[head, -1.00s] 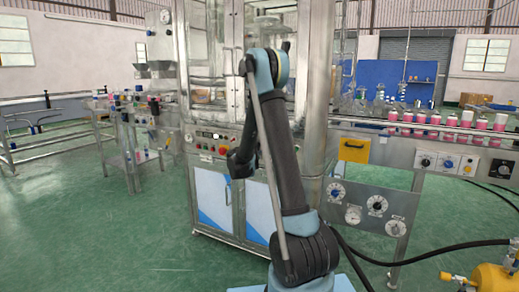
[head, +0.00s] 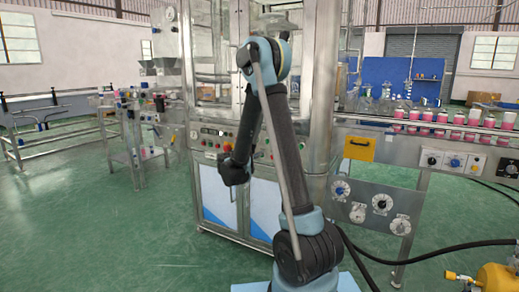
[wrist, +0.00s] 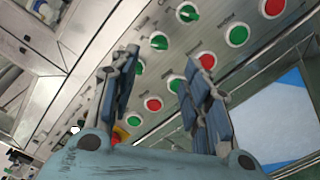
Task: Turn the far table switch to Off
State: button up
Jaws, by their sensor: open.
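A control panel (wrist: 215,95) crosses the wrist view, with a row of red and green buttons and two green rotary switches, one at upper middle (wrist: 159,41) and one higher up (wrist: 187,12). Their labels are unreadable, so I cannot tell which is the far table switch or its setting. My gripper (wrist: 160,85) is open and empty, its blue-grey fingers spread in front of the panel, with no clear contact. In the head view my dark gripper end (head: 235,172) hangs before the cabinet, just below the panel (head: 210,142).
The glass-and-steel cabinet (head: 213,200) stands directly ahead. A conveyor with pink bottles (head: 442,118) and dial knobs (head: 453,162) is at right, with gauges (head: 382,203) below. A black hose and yellow tank (head: 497,278) lie lower right. Open green floor (head: 90,235) is at left.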

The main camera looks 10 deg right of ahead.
jog(key=shift+v, duration=0.9)
jog(key=shift+d, duration=0.1)
jog(key=s+d+m+g+y, duration=0.1)
jog(key=s+d+m+g, duration=0.2)
jog(key=s+d, duration=0.3)
jog(key=s+d+f+m+g+y, duration=0.1)
jog(key=s+d+m+g, duration=0.2)
jog(key=s, duration=0.6)
jog(key=s+d+m+g+y, duration=0.1)
jog(key=s+d+m+g, duration=0.1)
jog(key=s+d+m, duration=0.4)
jog(key=s+a+f+m+g+y, duration=0.1)
jog(key=s+a+f+y, duration=0.1)
jog(key=s, duration=0.6)
jog(key=s+a+f+m+g+y, duration=0.2)
jog(key=s+a+f+y, duration=0.1)
jog(key=s, duration=0.6)
jog(key=s+a+f+m+g+y, duration=0.1)
jog(key=s+a+f+y, duration=0.1)
jog(key=s, duration=0.7)
notch_tip(320, 180, down, 2)
jog(key=shift+s+a+f+m+y, duration=0.15)
jog(key=shift+a+f+m+y, duration=0.2)
jog(key=shift+a, duration=0.25)
jog(key=shift+r, duration=0.1)
